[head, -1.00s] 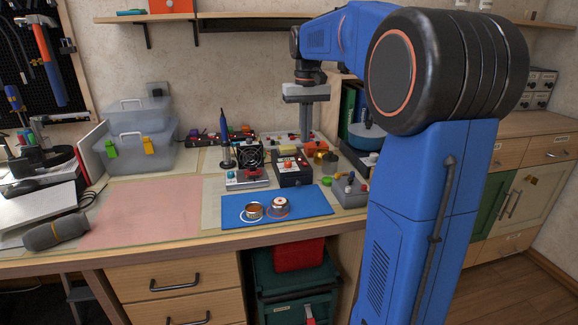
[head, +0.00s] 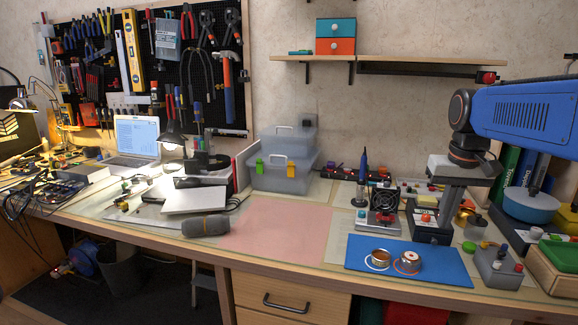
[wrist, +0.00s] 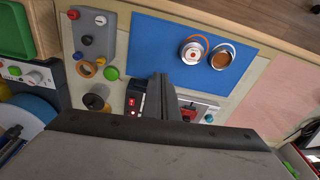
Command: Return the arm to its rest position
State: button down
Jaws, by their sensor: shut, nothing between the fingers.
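My gripper (head: 446,228) hangs from my blue arm at the right of the head view, pointing down above the back part of the workbench. Its grey fingers are together and hold nothing. In the wrist view the closed fingers (wrist: 163,98) show in the middle, in front of a black box with a red display (wrist: 136,100). The fingers partly cover that box in both views. I cannot tell how far above the box the tips are.
A blue mat (head: 355,256) holds two small round metal cups. A fan unit (head: 384,199), a soldering iron (head: 363,177) and a knobbed grey box (head: 494,266) stand close by. A shelf (head: 400,63) spans the wall above. The pink mat (head: 275,228) is clear.

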jog(key=s+a+f+n+t, duration=0.1)
jog(key=s+a+f, duration=0.3)
jog(key=s+f, duration=0.3)
jog(key=s+a+f+n+t, duration=0.1)
jog(key=s+a+f+t, duration=0.1)
jog(key=s+a+f, duration=0.2)
jog(key=s+f, duration=0.3)
jog(key=s, duration=0.5)
jog(key=shift+s, duration=0.35)
